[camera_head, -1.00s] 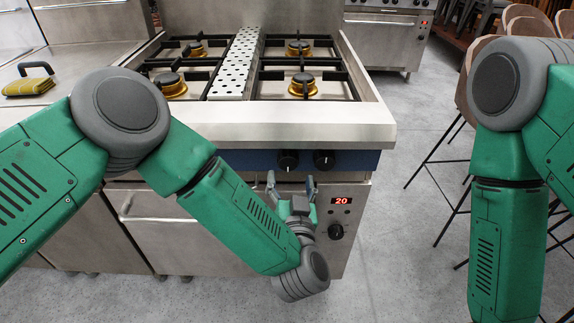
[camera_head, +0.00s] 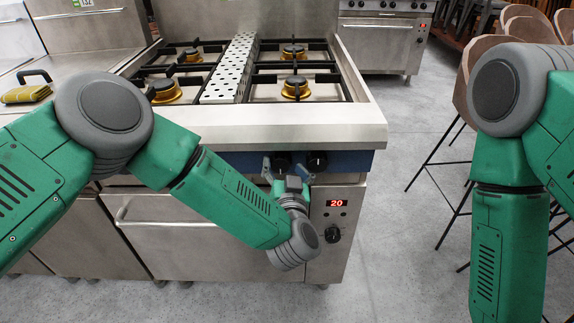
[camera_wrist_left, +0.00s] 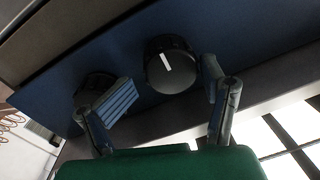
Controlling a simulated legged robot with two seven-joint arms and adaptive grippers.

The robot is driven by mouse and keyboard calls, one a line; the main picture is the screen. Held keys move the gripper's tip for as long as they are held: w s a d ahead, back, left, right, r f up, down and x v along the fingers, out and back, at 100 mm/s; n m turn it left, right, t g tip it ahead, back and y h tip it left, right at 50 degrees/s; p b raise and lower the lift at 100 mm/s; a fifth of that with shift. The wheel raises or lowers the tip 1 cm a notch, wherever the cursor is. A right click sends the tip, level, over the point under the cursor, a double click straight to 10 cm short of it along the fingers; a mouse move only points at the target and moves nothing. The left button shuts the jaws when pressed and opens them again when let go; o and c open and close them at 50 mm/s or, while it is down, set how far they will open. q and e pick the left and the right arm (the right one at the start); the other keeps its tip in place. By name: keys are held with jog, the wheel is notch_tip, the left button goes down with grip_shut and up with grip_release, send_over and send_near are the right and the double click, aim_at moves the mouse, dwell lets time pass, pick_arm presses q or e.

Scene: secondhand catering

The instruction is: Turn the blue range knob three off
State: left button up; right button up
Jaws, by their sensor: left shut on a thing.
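The range's blue front panel (camera_head: 349,162) carries two black knobs in the head view. My left gripper (camera_head: 286,169) is shut on the left knob (camera_head: 283,160), which is partly hidden by the fingers. In the left wrist view this knob (camera_wrist_left: 172,72) sits between the fingers, with a white mark tilted on its face. The other knob (camera_head: 317,161) is free, just right of my gripper; in the wrist view it is partly behind a finger (camera_wrist_left: 95,86). No knob number is readable. My right arm shows, but its gripper is out of frame.
Below the panel are an oven door (camera_head: 185,236), a red "20" display (camera_head: 336,203) and a lower dial (camera_head: 332,234). Burners and grates (camera_head: 295,87) are on top. Stools (camera_head: 470,75) stand at the right; the floor between (camera_head: 400,235) is clear.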

pick_arm(q)
jog(key=shift+w+a, duration=0.35)
jog(key=shift+a, duration=0.2)
jog(key=c, duration=0.4)
jog(key=shift+a, duration=0.4)
jog(key=shift+s+r, duration=0.1)
jog(key=shift+d, duration=0.15)
jog(key=shift+c, duration=1)
